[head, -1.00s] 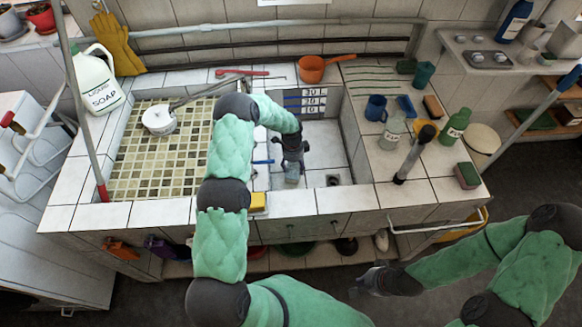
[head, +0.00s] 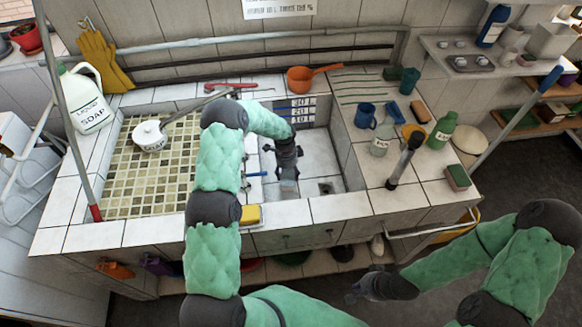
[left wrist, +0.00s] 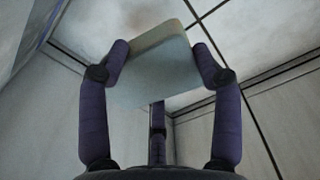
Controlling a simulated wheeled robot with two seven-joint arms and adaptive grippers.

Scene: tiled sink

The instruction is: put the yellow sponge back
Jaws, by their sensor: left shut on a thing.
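A yellow sponge (head: 250,215) lies on the front tiled rim of the sink, beside my left arm. My left gripper (head: 287,172) reaches down into the right basin (head: 318,155). It is shut on a pale grey block (head: 289,187). In the left wrist view, my left gripper (left wrist: 162,66) has a finger on each side of this block (left wrist: 155,78), which looks sponge-shaped with a beige edge and a grey-green face. Its true colour is hard to tell in the shade. My right gripper (head: 358,290) hangs low in front of the counter, away from the sink; its fingers are too unclear to read.
A tiled left basin (head: 150,180) holds a white pot (head: 150,136). An orange pan (head: 300,80) sits on the back rim.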

